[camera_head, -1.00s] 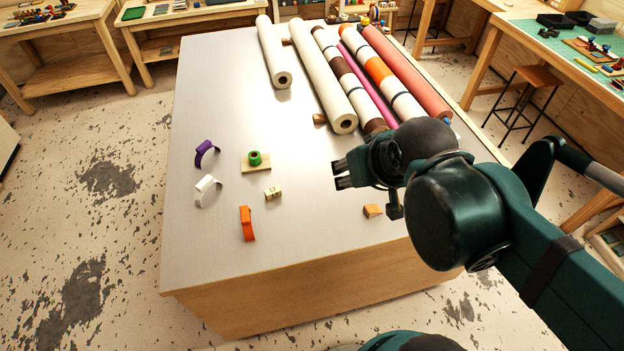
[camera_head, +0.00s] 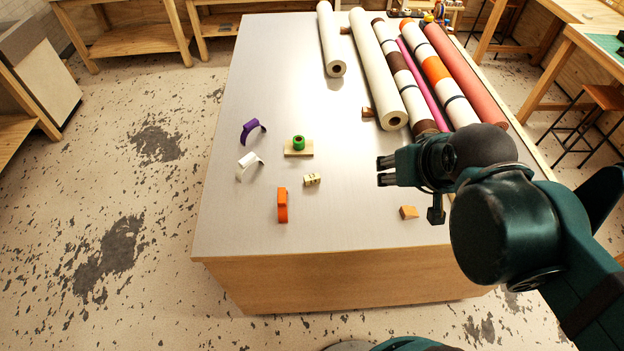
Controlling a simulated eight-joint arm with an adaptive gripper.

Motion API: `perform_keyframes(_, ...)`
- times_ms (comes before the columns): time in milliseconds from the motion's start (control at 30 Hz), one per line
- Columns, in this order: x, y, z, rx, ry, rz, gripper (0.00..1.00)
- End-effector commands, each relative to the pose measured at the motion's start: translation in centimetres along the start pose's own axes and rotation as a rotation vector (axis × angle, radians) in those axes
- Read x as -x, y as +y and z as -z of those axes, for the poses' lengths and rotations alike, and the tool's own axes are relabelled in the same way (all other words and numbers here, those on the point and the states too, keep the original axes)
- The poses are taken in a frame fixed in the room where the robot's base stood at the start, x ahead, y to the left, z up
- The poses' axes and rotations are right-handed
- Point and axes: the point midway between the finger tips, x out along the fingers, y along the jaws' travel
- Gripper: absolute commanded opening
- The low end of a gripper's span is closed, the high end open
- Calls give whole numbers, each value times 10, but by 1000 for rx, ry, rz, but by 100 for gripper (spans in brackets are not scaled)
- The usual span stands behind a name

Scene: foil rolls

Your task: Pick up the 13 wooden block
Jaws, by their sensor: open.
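The small pale wooden block with dark markings that look like 13 (camera_head: 312,179) lies on the grey table top (camera_head: 340,225), left of my gripper and just below the green ring on its wooden base. My gripper (camera_head: 379,171) is open and empty above the table. Its fingers point left toward the block, with a clear gap between them. Nothing hides the block.
A green ring on a base (camera_head: 299,145), a purple band (camera_head: 252,130), a white band (camera_head: 250,164) and an orange band (camera_head: 282,205) lie around the block. A wooden wedge (camera_head: 408,212) lies below my gripper. Several long rolls (camera_head: 380,75) fill the back right.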

Motion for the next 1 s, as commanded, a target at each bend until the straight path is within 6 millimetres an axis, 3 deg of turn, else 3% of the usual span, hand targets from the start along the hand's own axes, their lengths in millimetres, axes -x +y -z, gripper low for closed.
perform_keyframes(100, 0, 0, 0, 0, 0, 0, 33)
perform_keyframes(567, -1, -1, 2, 19, -7, 0, 33)
perform_keyframes(1000, -21, -16, 27, 236, -87, 3, 33)
